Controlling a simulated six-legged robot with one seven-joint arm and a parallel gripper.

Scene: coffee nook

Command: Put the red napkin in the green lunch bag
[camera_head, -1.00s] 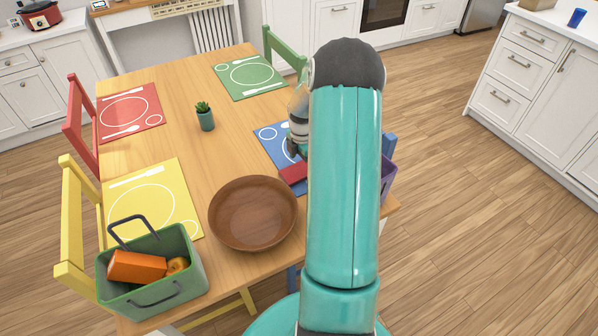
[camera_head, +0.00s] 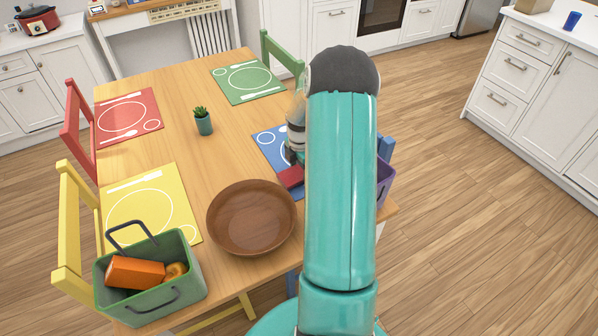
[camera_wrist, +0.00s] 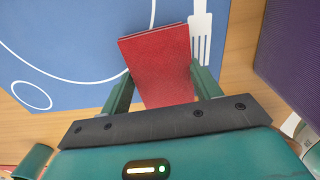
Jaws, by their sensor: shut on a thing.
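The red napkin (camera_wrist: 160,62) is a flat folded rectangle between the fingers of my gripper (camera_wrist: 160,85) in the wrist view. My gripper is shut on it, over the edge of the blue placemat (camera_wrist: 70,40). In the head view the napkin (camera_head: 290,177) shows just left of my arm, which hides most of my gripper. The green lunch bag (camera_head: 150,305) stands open at the front left corner of the table, with dark handles. An orange box (camera_head: 135,272) and a round orange-brown item (camera_head: 176,270) are inside it.
A brown wooden bowl (camera_head: 252,218) stands between the napkin and the lunch bag. A small potted plant (camera_head: 203,122) stands mid-table. A purple container (camera_head: 385,182) is partly hidden behind my arm. Yellow (camera_head: 150,205), red and green placemats lie flat.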

